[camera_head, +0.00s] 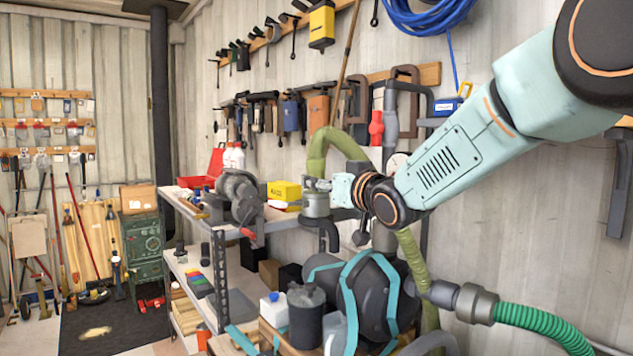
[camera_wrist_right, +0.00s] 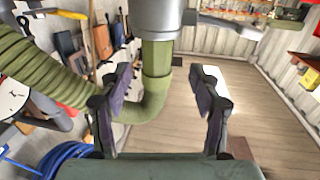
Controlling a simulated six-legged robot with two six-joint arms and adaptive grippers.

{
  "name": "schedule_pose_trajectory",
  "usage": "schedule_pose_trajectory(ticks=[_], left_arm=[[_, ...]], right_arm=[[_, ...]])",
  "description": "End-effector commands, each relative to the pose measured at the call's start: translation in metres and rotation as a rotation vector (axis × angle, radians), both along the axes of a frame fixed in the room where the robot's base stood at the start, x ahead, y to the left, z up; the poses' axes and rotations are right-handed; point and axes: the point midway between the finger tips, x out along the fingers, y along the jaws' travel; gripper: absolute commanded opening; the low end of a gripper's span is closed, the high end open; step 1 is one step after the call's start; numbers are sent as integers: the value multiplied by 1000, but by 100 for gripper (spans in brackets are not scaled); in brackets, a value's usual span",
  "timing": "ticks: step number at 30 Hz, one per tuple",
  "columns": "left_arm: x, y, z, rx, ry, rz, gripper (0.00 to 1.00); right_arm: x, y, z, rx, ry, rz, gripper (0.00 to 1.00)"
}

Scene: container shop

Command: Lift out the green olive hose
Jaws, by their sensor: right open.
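The olive green hose (camera_head: 321,146) arches up above the workbench in the head view, passes behind my right arm and shows again below it. Its near end goes down into a grey collar (camera_head: 316,205). In the right wrist view the ribbed hose (camera_wrist_right: 45,72) comes in from the left, bends, and its smoother end meets the grey collar (camera_wrist_right: 156,16). My right gripper (camera_wrist_right: 160,76) is open, with one finger on each side of the hose end in the picture. Contact cannot be told. In the head view this gripper (camera_head: 318,184) is at the hose just above the collar. My left gripper is out of view.
A bench vise (camera_head: 240,197) and yellow box (camera_head: 284,190) stand on the workbench. A machine with teal bands (camera_head: 370,298) sits below my arm, and a bright green hose (camera_head: 540,322) runs off right. Tools hang on the wall behind. Floor at the left is partly clear.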

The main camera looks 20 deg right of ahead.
Motion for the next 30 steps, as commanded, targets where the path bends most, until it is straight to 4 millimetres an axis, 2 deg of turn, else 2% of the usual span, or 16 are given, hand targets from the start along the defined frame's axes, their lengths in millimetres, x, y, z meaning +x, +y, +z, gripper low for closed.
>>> schedule_pose_trajectory(ticks=[12,22,30], left_arm=[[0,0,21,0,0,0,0],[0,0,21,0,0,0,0],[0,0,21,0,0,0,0]], right_arm=[[48,8,1,1,2,-1,63],[54,7,-1,2,1,-1,63],[54,7,-1,2,1,-1,42]])
